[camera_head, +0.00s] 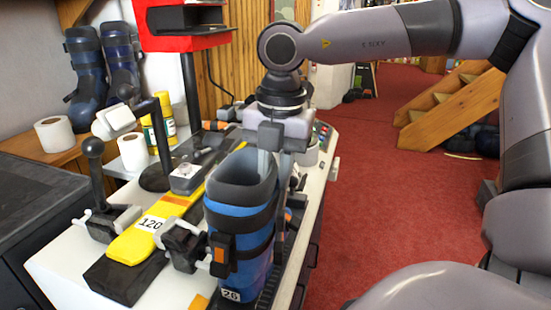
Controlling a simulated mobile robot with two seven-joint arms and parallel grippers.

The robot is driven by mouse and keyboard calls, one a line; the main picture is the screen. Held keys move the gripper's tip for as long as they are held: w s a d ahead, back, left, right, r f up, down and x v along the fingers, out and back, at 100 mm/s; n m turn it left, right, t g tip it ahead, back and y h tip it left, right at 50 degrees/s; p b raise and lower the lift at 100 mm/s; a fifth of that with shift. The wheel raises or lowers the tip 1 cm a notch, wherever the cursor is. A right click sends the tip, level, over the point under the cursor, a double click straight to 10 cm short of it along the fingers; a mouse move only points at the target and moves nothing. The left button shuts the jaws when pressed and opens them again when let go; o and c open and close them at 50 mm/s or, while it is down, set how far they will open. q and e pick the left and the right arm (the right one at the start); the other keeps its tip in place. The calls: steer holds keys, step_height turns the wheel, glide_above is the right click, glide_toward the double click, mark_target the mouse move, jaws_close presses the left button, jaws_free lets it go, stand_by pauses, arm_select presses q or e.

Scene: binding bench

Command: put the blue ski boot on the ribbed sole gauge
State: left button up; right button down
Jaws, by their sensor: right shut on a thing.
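The blue ski boot (238,225) stands upright near the front of the white bench, with black straps, an orange buckle and a "26" label low on its front. My right gripper (272,158) is above it, pointing down, and shut on the boot's upper cuff at its right rim. A black ribbed strip (268,290), which looks like the ribbed sole gauge, shows beside the boot's lower right side. The boot hides much of it. I cannot tell whether the boot's sole touches it or hangs above it. My left gripper is not in view.
A yellow ski (133,240) marked "120" lies on the white bench (60,265) left of the boot, between black clamps (185,243). A black lamp-like stand (160,130) rises behind. Another pair of boots (88,65) and paper rolls (54,134) sit at the back left. Red carpet lies right.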

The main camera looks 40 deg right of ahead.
steer(key=shift+r, duration=0.15)
steer(key=c, duration=1.4)
jaws_free()
steer(key=shift+f, duration=0.25)
steer(key=o, duration=0.4)
steer(key=shift+r, duration=0.1)
steer(key=shift+r, duration=0.4)
steer(key=r, duration=1.1)
steer(key=shift+s+d+r+p, duration=0.1)
steer(key=shift+s+r+p, duration=0.1)
steer(key=shift+s+p, duration=0.2)
